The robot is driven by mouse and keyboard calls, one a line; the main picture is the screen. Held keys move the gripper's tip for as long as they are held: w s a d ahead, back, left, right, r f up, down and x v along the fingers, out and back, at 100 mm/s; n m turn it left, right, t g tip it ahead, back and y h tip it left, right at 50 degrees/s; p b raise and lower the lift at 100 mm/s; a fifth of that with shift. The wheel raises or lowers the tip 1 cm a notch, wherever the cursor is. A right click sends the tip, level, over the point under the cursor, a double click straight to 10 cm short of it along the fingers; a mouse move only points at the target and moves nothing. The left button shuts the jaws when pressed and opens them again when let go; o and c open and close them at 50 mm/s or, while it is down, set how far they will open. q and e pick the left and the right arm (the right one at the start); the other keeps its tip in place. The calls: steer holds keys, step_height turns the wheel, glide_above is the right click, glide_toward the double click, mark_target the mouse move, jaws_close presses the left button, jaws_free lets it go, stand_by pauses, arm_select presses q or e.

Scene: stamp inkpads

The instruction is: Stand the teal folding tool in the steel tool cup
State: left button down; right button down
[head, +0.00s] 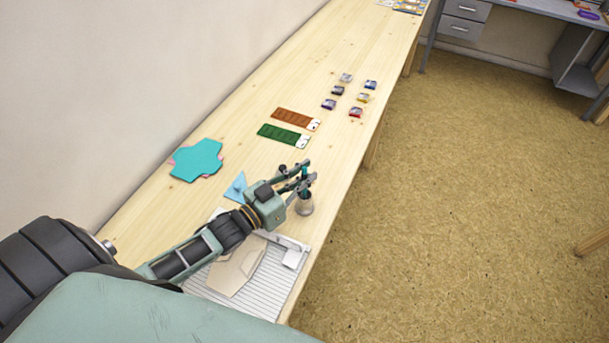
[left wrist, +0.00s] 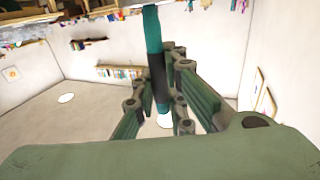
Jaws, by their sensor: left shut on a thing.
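My left gripper (head: 304,174) is shut on the teal folding tool (head: 303,186) above the steel tool cup (head: 304,207), near the table's right edge. The tool is roughly upright, with its lower end at the cup's mouth. I cannot tell whether it is inside the rim. In the left wrist view the tool (left wrist: 153,32) shows teal with a dark band, between the gripper's fingers (left wrist: 160,95). The cup is not clearly visible there. My right gripper is not in view.
A slatted white board (head: 218,281) with beige card lies by my left arm. A light-blue triangle (head: 236,187), teal cross-shaped sheet (head: 197,160), green strip (head: 281,135), brown strip (head: 292,118) and several small inkpads (head: 338,90) lie farther up the table. Bare wood lies between them.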

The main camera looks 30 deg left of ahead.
arm_select(q)
steer(key=shift+f, duration=0.2)
steer(key=c, duration=1.7)
jaws_free()
steer(key=v, duration=1.2)
